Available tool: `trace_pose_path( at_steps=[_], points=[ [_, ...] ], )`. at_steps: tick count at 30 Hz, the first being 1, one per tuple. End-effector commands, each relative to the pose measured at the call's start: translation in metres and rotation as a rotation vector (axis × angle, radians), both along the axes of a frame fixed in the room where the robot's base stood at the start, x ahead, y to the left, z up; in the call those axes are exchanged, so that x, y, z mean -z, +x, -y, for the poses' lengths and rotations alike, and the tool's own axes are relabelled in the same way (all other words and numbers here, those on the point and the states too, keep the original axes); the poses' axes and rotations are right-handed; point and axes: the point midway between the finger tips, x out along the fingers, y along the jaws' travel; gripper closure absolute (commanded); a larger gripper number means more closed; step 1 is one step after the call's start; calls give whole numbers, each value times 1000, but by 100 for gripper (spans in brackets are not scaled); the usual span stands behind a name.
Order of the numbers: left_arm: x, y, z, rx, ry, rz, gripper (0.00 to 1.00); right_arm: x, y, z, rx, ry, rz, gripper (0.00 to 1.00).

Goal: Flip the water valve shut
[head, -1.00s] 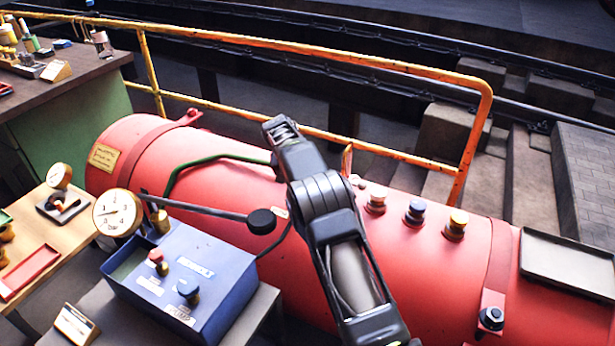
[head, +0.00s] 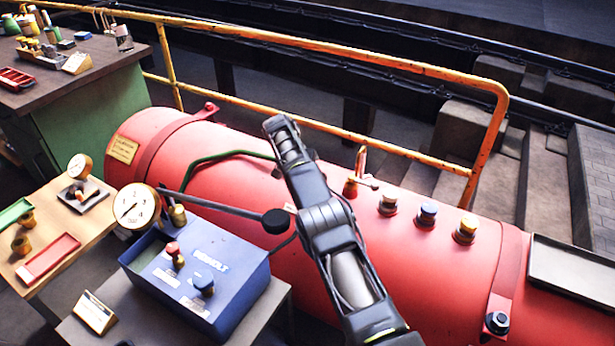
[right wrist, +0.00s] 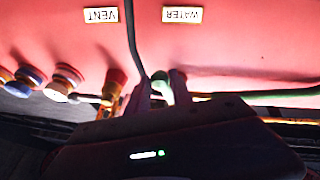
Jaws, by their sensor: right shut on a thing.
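A red boiler (head: 240,150) lies across the head view. In the right wrist view a WATER label (right wrist: 182,15) appears upside down on it, above my right gripper (right wrist: 160,84). The fingers are shut on a pale green part at the end of a green pipe (right wrist: 285,92), seemingly the water valve (right wrist: 160,92); its handle is mostly hidden by the fingers. In the head view my right arm covers this spot, and the green pipe (head: 220,156) runs in from the left. My left gripper is not in view.
The red vent valve (head: 352,186) stands close right of my arm, with several coloured caps (head: 427,213) beyond. A blue box (head: 205,275) and a round gauge (head: 137,206) are at the left. A yellow railing (head: 330,52) runs behind the boiler.

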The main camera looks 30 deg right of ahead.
Motion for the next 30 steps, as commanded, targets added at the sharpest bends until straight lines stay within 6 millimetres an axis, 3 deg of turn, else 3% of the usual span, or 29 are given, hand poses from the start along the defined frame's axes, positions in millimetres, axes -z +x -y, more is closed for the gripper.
trace_pose_path(
  at_steps=[1,2,9,21,30],
  points=[
    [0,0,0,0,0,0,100,-2,1,1,-1,-2,3,100],
    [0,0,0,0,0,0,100,-2,1,0,-1,-2,3,73],
    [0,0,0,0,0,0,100,-1,0,0,-1,-1,0,53],
    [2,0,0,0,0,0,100,-3,0,-1,0,0,-2,52],
    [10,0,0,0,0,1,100,-33,-3,-15,-2,0,3,52]
  ],
)
